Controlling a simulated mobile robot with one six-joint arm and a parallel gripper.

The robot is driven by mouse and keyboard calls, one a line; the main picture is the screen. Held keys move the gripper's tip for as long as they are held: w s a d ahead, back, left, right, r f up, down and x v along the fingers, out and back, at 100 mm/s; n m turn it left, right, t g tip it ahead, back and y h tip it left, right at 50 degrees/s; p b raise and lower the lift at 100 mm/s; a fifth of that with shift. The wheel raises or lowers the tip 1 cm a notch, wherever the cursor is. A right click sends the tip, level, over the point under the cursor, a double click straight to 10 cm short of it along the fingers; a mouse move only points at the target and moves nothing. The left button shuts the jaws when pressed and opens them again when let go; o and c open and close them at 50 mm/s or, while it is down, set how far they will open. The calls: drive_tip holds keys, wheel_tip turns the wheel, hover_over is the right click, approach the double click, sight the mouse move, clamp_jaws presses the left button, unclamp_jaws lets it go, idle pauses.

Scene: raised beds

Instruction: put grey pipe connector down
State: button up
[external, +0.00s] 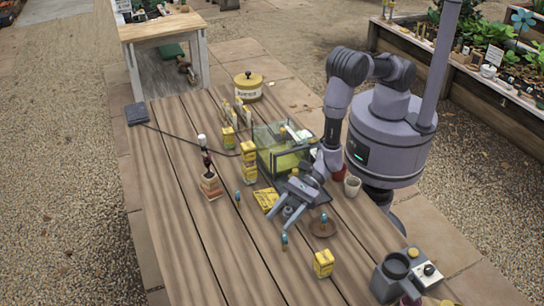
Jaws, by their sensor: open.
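My gripper (280,222) is open and reaches down low over the wooden table (225,265), pointing toward the front left. A small grey piece, which looks like the grey pipe connector (288,211), shows between the two spread fingers. It appears to be on or just above the tabletop. I cannot tell whether a finger touches it, and the fingers and wrist hide part of it.
A yellow packet (266,199) lies just left of the gripper. Small blue-topped bottles (284,240) and a brown saucer (322,227) are close by. A glass tank (284,150) stands behind. A yellow box (323,263) stands in front. The table's front left is clear.

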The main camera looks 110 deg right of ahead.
clamp_jaws()
drive_tip(key=shift+r, duration=0.1)
